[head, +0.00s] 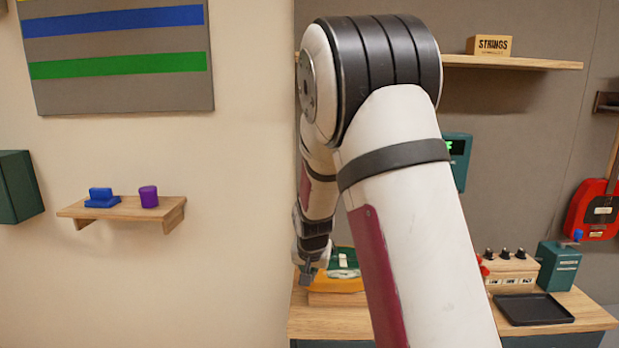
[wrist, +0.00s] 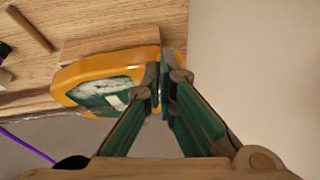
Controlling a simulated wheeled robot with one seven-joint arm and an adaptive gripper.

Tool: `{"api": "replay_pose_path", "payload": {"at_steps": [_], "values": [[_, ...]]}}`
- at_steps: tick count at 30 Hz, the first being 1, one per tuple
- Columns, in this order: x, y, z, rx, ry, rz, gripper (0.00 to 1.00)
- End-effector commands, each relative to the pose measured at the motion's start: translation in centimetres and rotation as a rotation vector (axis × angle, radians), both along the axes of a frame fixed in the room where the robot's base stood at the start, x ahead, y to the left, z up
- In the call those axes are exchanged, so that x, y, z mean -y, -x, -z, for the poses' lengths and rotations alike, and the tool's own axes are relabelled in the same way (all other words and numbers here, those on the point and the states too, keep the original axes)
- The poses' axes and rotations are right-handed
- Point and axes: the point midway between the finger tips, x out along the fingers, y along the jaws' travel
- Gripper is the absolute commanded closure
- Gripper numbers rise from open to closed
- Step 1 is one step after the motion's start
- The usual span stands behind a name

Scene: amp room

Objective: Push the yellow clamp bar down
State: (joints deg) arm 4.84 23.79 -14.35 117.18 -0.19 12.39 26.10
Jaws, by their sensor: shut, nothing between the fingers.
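A yellow-orange piece with rounded corners, which looks like the clamp bar, (head: 342,285) shows at the left end of the wooden bench, partly hidden behind my arm. In the wrist view the yellow piece (wrist: 88,70) frames a green and white part (wrist: 108,95). My gripper (head: 308,274) is shut and empty, pointing down at the left end of the yellow piece in the head view. In the wrist view the closed fingertips (wrist: 165,82) overlap one end of it. I cannot tell whether they touch it.
The wooden bench (head: 325,322) also holds a box with black knobs (head: 510,270), a teal box (head: 558,266) and a black tray (head: 532,309). A wall shelf (head: 120,208) is at left. A plain wall (wrist: 262,70) lies close beside my gripper. A purple cable (wrist: 25,145) shows in the wrist view.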

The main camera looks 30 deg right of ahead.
Motion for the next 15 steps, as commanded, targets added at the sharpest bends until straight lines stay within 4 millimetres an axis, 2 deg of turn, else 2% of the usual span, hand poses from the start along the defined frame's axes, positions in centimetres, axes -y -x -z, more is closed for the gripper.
{"api": "replay_pose_path", "payload": {"at_steps": [6,15], "values": [[0.1,-0.11,1.21,-0.001,0.0,0.001,1.0],[0.11,-0.09,1.36,-0.001,0.0,0.001,1.0]]}}
